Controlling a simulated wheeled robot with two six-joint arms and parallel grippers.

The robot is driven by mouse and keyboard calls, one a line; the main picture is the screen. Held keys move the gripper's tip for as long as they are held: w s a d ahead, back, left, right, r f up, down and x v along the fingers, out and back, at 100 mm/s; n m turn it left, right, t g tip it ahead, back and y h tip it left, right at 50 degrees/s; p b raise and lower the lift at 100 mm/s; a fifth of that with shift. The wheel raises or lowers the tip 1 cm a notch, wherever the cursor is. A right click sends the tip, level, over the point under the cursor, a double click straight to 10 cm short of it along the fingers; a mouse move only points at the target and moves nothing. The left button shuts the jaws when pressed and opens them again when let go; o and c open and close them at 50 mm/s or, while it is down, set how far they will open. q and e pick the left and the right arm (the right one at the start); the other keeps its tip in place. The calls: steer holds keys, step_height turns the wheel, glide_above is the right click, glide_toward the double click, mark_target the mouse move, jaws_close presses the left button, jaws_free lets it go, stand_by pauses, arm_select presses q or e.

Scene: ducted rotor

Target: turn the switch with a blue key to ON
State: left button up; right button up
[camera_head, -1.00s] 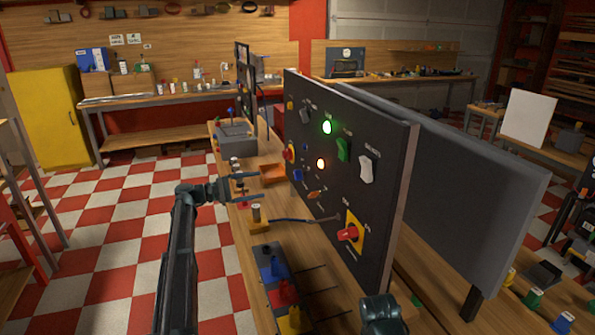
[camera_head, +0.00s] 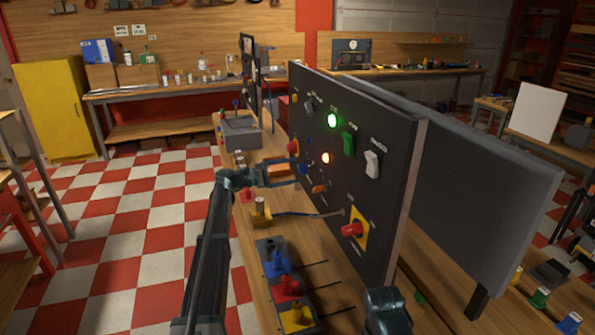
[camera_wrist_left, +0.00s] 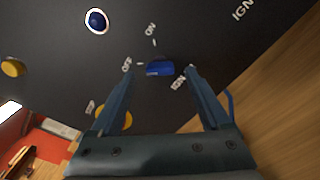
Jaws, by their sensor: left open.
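The switch with the blue key (camera_head: 304,169) is on the dark upright panel (camera_head: 390,215), low on its left part. In the left wrist view the blue key (camera_wrist_left: 159,69) is near the middle, with labels OFF to its left, ON above and IGN to its lower right. I cannot tell which label it points to. My left gripper (camera_head: 296,173) is open in front of the key. In the wrist view its fingers (camera_wrist_left: 159,75) stand apart on either side of the key, with gaps visible, not closed on it.
A blue button (camera_wrist_left: 97,20) is up and left of the key. The panel also has a lit green lamp (camera_head: 332,120), a green rocker (camera_head: 348,144), a white rocker (camera_head: 372,164) and a red knob (camera_head: 353,230).

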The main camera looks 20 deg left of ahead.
mark_target(304, 169)
arm_select(q)
steer(key=shift+x, duration=1.35)
jaws_close()
